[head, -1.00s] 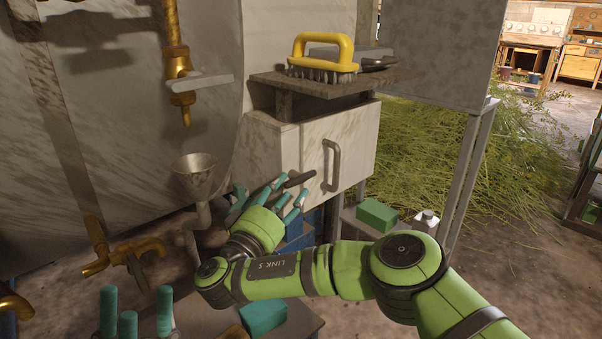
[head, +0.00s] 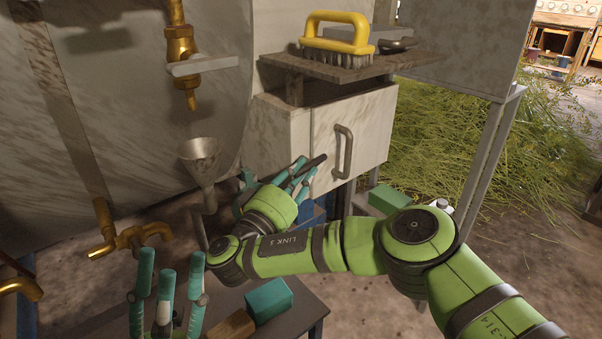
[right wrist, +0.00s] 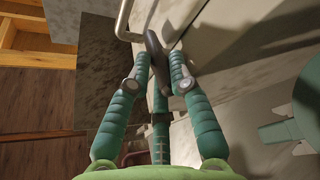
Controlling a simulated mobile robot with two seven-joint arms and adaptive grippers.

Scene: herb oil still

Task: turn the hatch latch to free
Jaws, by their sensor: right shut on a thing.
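The pale metal hatch (head: 352,135) has an upright grey handle (head: 343,152) on its front. A dark latch bar (head: 315,163) sits at the hatch's lower left, tilted up to the right. My right gripper (head: 296,175) is shut on the latch with its teal fingers. In the right wrist view the dark latch (right wrist: 155,50) shows between the fingertips of my right gripper (right wrist: 157,68), close to the grey handle (right wrist: 122,22). The fingers hide part of the latch. My left gripper (head: 169,270) is at the bottom left, fingers apart and empty.
A yellow-handled brush (head: 337,38) stands on the shelf (head: 350,68) above the hatch. A funnel (head: 200,155) and brass taps (head: 128,238) are to the left. A teal block (head: 268,300) lies on a low table below. Cut herbs (head: 450,145) lie to the right.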

